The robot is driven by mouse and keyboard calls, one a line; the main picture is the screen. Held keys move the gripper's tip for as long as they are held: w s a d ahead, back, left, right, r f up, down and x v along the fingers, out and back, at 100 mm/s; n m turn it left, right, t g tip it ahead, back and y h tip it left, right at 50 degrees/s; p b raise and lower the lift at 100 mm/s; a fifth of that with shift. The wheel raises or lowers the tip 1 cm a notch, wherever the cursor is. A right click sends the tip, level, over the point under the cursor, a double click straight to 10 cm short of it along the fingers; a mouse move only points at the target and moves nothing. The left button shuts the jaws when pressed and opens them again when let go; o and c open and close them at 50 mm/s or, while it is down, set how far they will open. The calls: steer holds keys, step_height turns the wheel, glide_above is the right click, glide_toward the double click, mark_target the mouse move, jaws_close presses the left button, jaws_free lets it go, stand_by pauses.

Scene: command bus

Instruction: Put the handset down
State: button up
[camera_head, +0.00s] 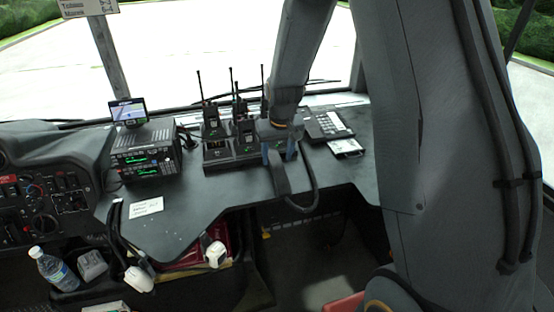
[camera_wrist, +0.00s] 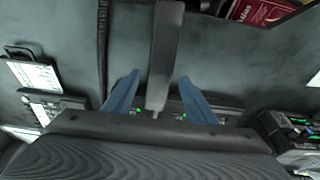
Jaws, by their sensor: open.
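A dark, long handset (camera_head: 280,180) lies below my gripper in the head view, its near end by the desk's front edge. In the wrist view the handset (camera_wrist: 165,50) runs between the two blue fingers, with a gap on each side. My gripper (camera_head: 279,151) is open around it, and its fingers (camera_wrist: 153,95) do not touch it there. I cannot tell whether the handset rests on the desk (camera_head: 230,192). A dark cord (camera_head: 315,190) loops from its near end. A desk phone (camera_head: 328,125) stands to the right of my gripper; it also shows in the wrist view (camera_wrist: 50,105).
A charger rack (camera_head: 218,158) with several upright antenna radios (camera_head: 211,118) stands behind and left of my gripper. A radio unit with green displays (camera_head: 145,160) is farther left. A white card (camera_head: 146,207) lies on the front left. The desk between card and handset is clear.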

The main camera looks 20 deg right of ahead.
mark_target(279, 171)
steer(key=b+v, duration=0.2)
steer(key=v, duration=0.8)
steer(key=s+f+g, duration=0.1)
steer(key=s+f, duration=0.1)
steer(key=s, duration=0.9)
steer(key=s+f+g, duration=0.1)
steer(key=s+f, duration=0.2)
steer(key=s, duration=0.8)
